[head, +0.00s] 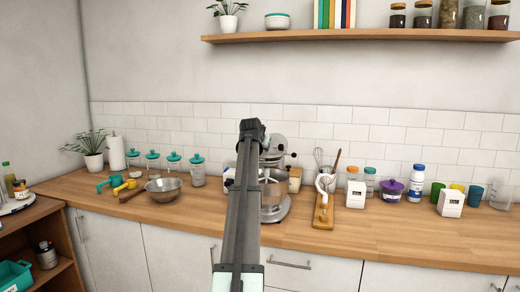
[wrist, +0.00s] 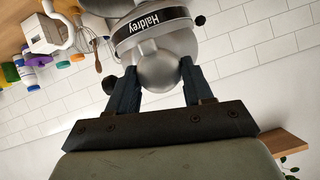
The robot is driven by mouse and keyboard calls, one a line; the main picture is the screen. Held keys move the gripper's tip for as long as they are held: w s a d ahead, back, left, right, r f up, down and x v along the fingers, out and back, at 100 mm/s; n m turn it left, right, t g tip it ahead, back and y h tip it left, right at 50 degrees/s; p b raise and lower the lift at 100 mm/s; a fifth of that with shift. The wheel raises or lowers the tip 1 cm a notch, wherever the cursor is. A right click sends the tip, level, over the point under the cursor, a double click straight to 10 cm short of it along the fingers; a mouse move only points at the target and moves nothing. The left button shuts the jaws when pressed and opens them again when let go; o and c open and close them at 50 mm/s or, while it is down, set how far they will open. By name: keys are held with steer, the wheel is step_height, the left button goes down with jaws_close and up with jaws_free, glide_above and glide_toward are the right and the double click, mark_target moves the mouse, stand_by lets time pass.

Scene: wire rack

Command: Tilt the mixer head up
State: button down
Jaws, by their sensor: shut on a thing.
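The silver stand mixer (head: 274,212) stands on the wooden counter, partly hidden behind my arm in the head view. Its bowl (head: 273,190) sits below the mixer head (head: 277,156). In the wrist view the silver mixer head (wrist: 165,66) has a black band with the name "Haldrey". My gripper (wrist: 160,78) has one finger on each side of the head's rounded end and is shut on it. In the head view my gripper (head: 252,130) is at the upper left of the mixer; its fingers are hidden there. I cannot tell the exact tilt of the head.
A metal bowl (head: 163,189) and several teal-lidded jars stand to the left. A wooden board with a white object (head: 324,208) stands close on the right, near a utensil holder. The counter front (head: 400,240) is clear. A wall shelf (head: 350,35) runs above.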

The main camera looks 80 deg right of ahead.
steer(key=shift+c, duration=2.3)
jaws_free()
steer(key=shift+d, duration=0.15)
steer(key=v, duration=1.4)
steer(key=shift+f, duration=0.1)
